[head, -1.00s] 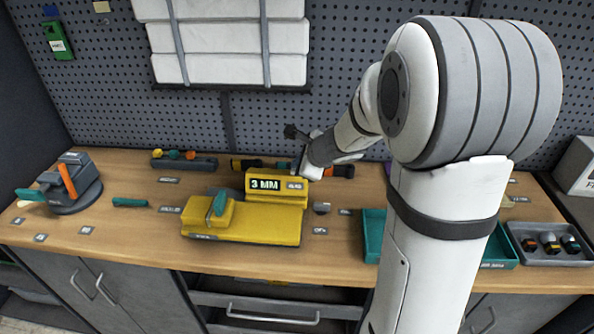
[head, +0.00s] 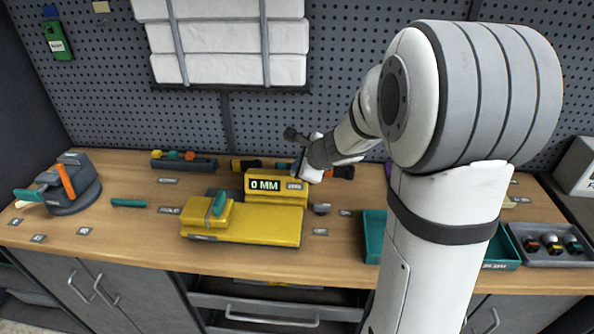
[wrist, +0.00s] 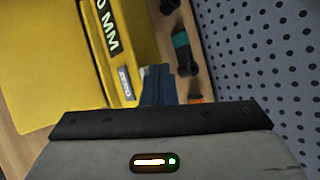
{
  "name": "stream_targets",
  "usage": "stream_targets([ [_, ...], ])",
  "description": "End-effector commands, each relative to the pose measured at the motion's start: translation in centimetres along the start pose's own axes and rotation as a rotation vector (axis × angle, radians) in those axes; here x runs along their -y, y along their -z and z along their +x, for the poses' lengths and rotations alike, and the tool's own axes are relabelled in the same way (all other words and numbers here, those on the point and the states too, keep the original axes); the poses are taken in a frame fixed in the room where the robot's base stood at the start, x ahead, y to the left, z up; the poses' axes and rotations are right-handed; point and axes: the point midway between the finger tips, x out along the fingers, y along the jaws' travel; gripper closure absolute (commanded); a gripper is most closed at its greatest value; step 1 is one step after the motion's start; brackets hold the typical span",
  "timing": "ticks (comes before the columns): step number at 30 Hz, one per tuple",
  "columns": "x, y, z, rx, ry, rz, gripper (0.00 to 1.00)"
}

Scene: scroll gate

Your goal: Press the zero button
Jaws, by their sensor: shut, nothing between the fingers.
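The yellow gauge (head: 243,224) lies on the workbench, with a teal lever on its left block. Its display (head: 264,185) reads 0 MM. A small grey plate marked ZERO (head: 295,186) sits right of the display, and it also shows in the wrist view (wrist: 125,84). My gripper (head: 299,168) is shut and empty, behind the top right of the gauge head. In the wrist view its dark blue-grey fingers (wrist: 158,84) are just right of the ZERO plate. I cannot tell whether they touch the gauge.
A teal tray (head: 374,236) stands right of the gauge, partly hidden by my arm. A grey tray (head: 548,256) with several small parts is at far right. A grey device with an orange lever (head: 68,181) stands at left. Tools lie behind, before the pegboard (head: 345,60).

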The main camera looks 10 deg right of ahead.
Motion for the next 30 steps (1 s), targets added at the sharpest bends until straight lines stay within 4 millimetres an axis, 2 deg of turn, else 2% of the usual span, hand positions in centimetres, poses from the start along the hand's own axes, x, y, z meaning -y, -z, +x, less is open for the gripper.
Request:
stream_targets([
  [13, 0.9, -0.9, -1.3, 0.0, -0.001, -0.001, 1.0],
  [25, 1.0, -1.1, -1.4, 0.0, -0.001, -0.001, 1.0],
  [30, 1.7, -1.8, -2.4, 0.0, 0.0, -0.001, 1.0],
])
